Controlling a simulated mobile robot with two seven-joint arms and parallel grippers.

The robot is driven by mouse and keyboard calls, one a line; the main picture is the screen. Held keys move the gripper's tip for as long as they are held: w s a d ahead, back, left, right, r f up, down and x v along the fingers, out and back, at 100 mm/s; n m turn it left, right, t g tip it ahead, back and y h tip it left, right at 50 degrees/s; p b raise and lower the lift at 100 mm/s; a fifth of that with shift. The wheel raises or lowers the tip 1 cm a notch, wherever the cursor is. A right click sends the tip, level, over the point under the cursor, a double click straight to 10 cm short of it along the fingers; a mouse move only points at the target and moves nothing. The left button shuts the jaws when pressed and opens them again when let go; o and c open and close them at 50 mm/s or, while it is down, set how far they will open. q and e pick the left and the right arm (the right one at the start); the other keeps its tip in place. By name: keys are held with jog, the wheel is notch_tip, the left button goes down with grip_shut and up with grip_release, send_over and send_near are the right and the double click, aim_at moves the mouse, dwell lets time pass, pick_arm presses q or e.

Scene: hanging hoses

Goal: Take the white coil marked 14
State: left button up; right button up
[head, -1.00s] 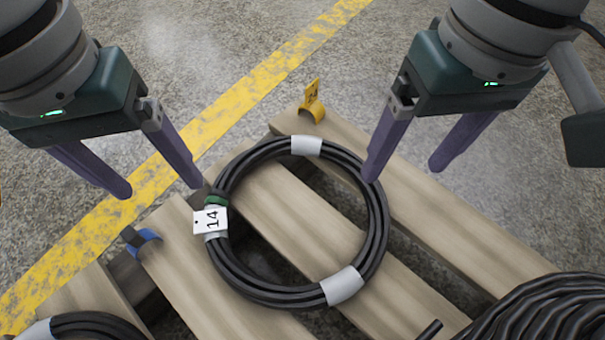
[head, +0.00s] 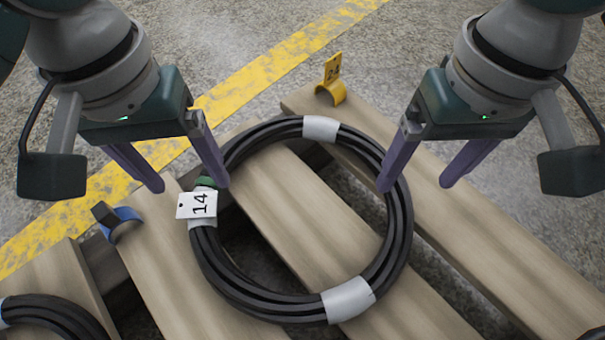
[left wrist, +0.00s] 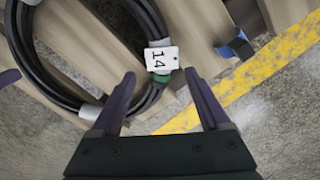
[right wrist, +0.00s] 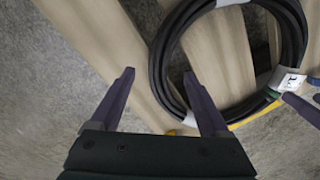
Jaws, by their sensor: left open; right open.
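The coil marked 14 (head: 399,235) is a ring of black hose with white bands, lying on wooden slats. Its white tag (head: 197,205) reads 14 and sits at its left side beside a green band (head: 205,182); the tag also shows in the left wrist view (left wrist: 161,58). My left gripper (head: 188,186) is open at the coil's left side by the tag, one finger to each side of the hose in the picture. My right gripper (head: 416,186) is open at the coil's right side; its wrist view shows hose (right wrist: 160,80) between the fingertips. Contact cannot be told.
The pallet slats (head: 300,205) have gaps between them. A yellow clip-like piece with a tag (head: 331,88) stands behind the coil. A blue clip-like piece (head: 122,222) is at left. Part of another black coil (head: 55,312) shows at lower left. A yellow line (head: 250,90) crosses the floor.

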aim_at(201, 199)
pick_arm(q)
jog(key=f, duration=0.4)
jog(key=shift+s+f, duration=0.2)
jog(key=shift+f, duration=0.05)
pick_arm(e)
jog(key=f, duration=0.4)
jog(key=shift+s+a+f, duration=0.15)
jog(key=shift+s+f, duration=0.05)
jog(key=shift+f, duration=0.05)
pick_arm(q)
jog(key=shift+w+d+f, duration=0.1)
jog(key=shift+w+f, duration=0.05)
jog(key=shift+f, duration=0.65)
pick_arm(e)
jog(key=shift+w+f, duration=0.15)
jog(key=shift+f, duration=0.65)
pick_arm(q)
grip_shut()
pick_arm(e)
grip_shut()
